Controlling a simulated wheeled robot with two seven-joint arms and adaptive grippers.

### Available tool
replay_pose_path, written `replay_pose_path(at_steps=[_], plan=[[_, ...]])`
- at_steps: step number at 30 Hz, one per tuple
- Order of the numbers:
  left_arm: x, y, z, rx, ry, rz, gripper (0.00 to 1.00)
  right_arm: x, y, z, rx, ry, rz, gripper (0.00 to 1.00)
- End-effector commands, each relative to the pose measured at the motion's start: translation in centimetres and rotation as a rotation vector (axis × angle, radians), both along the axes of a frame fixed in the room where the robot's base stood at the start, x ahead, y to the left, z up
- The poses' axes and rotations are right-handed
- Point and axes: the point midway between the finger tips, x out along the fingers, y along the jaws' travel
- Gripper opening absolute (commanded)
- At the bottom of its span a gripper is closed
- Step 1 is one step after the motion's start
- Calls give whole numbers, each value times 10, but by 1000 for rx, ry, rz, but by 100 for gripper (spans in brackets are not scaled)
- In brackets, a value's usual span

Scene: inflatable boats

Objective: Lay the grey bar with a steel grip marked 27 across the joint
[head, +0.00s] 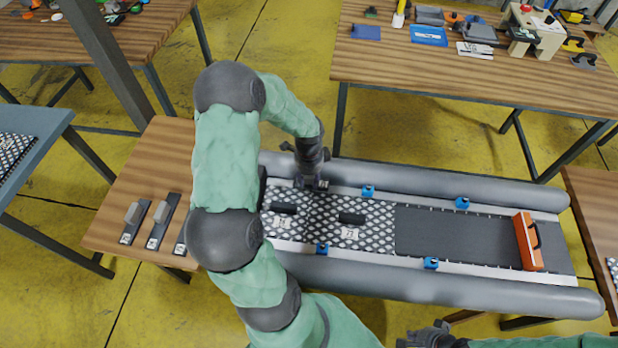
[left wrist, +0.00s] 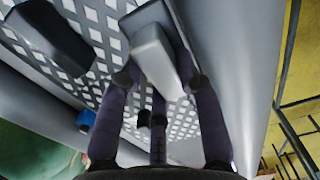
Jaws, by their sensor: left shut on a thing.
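My left gripper (head: 314,182) is over the inflatable boat's far side. It is shut on the grip of a grey bar; the light steel-coloured grip (left wrist: 157,58) shows between its fingers in the left wrist view. The bar is mostly hidden in the head view, and I cannot read its number. Two patterned floorboards with black handles, the left board (head: 284,228) and the right board (head: 370,212), lie in the boat; the joint is between them. I cannot tell whether the bar touches the boards. My right gripper (head: 428,336) is at the bottom edge, its fingers unclear.
Dark bars with grips (head: 133,221) (head: 160,224) lie on the left wooden table (head: 112,225); another is partly behind my arm. Blue clamps (head: 368,191) line the boat. An orange piece (head: 528,241) stands at its right end. A cluttered bench (head: 450,75) is behind.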

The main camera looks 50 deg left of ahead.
Motion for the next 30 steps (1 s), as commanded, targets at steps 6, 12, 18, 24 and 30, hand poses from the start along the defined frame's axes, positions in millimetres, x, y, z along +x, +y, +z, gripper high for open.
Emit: replay_pose_path(at_steps=[6, 12, 18, 24, 30], plan=[[0, 0, -4, 0, 0, 0, 0, 0, 0, -3, 0, 0, 0, 0], [0, 0, -8, 1, -1, 0, 0, 0, 0, -4, 0, 0, 0, 0], [0, 0, -11, 0, 0, 0, 0, 0, 0, -6, 0, 0, 0, 0], [0, 0, -14, 0, 0, 0, 0, 0, 0, -8, 0, 0, 0, 0], [0, 0, -18, 0, 0, 0, 0, 0, 0, -10, 0, 0, 0, 0]])
